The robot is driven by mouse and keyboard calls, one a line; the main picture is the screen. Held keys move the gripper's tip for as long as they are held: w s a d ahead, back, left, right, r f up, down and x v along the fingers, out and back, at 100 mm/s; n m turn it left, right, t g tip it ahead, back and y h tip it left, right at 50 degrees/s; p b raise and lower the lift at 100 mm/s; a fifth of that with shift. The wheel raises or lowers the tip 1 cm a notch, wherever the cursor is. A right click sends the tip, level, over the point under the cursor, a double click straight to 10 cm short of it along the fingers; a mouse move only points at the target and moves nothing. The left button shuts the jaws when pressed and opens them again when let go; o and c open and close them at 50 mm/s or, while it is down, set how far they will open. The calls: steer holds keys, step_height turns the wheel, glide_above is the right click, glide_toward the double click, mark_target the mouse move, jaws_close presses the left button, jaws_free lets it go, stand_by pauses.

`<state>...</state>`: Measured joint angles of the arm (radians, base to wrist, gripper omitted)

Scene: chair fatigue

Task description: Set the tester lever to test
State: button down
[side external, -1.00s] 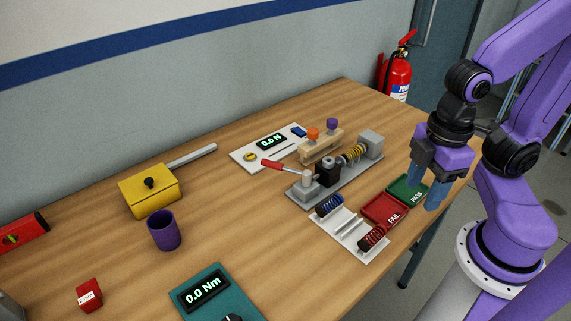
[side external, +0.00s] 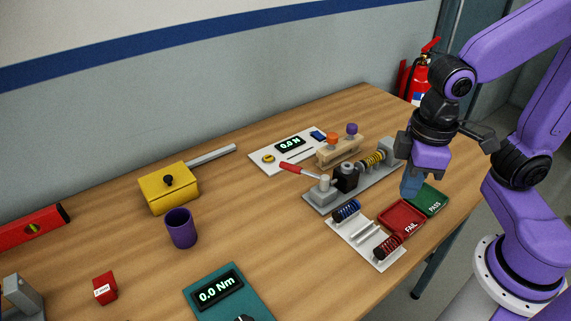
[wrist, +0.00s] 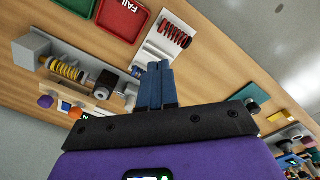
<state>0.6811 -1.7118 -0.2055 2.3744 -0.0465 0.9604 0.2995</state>
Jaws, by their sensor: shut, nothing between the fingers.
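The spring tester is a grey base (side external: 322,205) with a yellow spring (side external: 371,159), a black block and a grey end block. Its lever has a red handle (side external: 294,168) that points up and left from a light grey pivot post. My gripper (side external: 409,190) is closed and empty, above the table beside the tester's right end, near the green PASS tray. It is apart from the lever. In the wrist view my shut blue fingers (wrist: 155,68) stand in front of the tester's lever end; the yellow spring (wrist: 67,70) shows to their left. The red handle is hidden there.
The green PASS tray (side external: 432,199) and red FAIL tray (side external: 401,216) lie in front of the tester. A white holder (side external: 353,240) carries a blue and a red spring. A wooden block with knobs (side external: 341,151) and a 0.0 N display (side external: 290,144) stand behind.

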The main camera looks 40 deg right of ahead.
steer(key=w+a+r+m+h, duration=0.1)
steer(key=w+a+m, duration=0.6)
steer(key=w+m, duration=0.3)
steer(key=w+a+r+m+t+h, duration=0.1)
steer(key=w+a+m+h, duration=0.1)
steer(key=w+a+m, duration=0.6)
steer(key=shift+w+r+m, duration=0.15)
steer(key=shift+w+m, duration=1.65)
steer(key=shift+w, duration=0.25)
glide_toward(301, 172)
steer(key=w+a+f, duration=0.1)
steer(key=a+f, duration=0.4)
steer(key=f, duration=0.1)
steer(key=shift+w+d+f, duration=0.1)
steer(key=shift+w+d, duration=0.2)
steer(key=shift+d, duration=0.35)
steer(key=shift+w+d+f, duration=0.1)
steer(key=shift+w+d, duration=0.2)
steer(key=shift+d, duration=0.35)
steer(key=shift+w+d+f, duration=0.1)
steer(key=shift+w+d, duration=0.2)
steer(key=shift+d, duration=0.35)
